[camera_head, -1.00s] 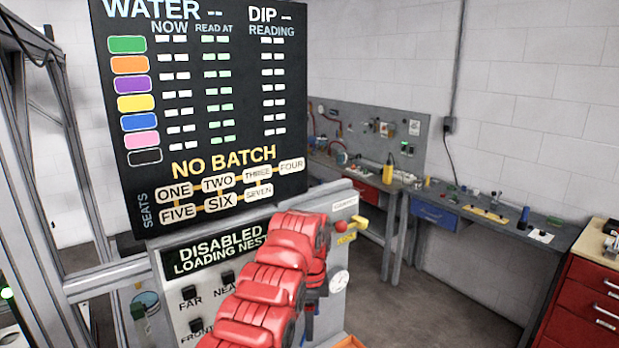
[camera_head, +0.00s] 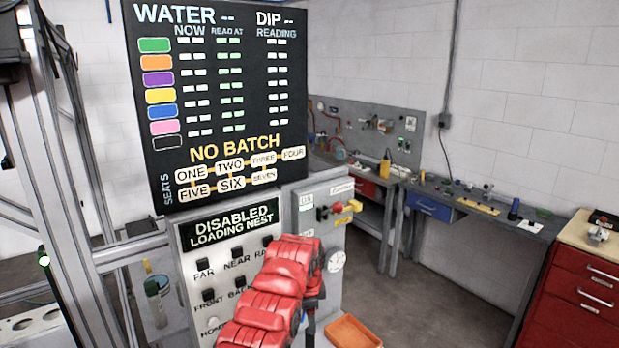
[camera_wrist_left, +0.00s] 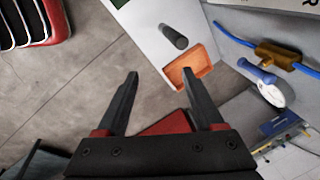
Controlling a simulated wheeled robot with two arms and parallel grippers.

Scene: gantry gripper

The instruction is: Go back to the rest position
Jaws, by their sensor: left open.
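My left gripper (camera_wrist_left: 160,88) is open in the left wrist view, with its two dark fingers apart and nothing between them. Beyond the fingertips are an orange tray (camera_wrist_left: 190,66) and a dark upright cylinder (camera_wrist_left: 174,37) on a pale surface. In the head view my red left arm rises from the bottom centre, in front of the control panel (camera_head: 190,262). A dark part of its end hangs down above and left of the orange tray (camera_head: 353,331); the fingers cannot be made out there. My right gripper is in neither view.
A black display board (camera_head: 215,90) reading "NO BATCH" stands above the panel. A grey metal frame (camera_head: 62,170) is at left. Workbenches (camera_head: 470,215) and a red drawer cabinet (camera_head: 580,285) stand at right. Open floor (camera_head: 440,290) lies between the panel and the benches.

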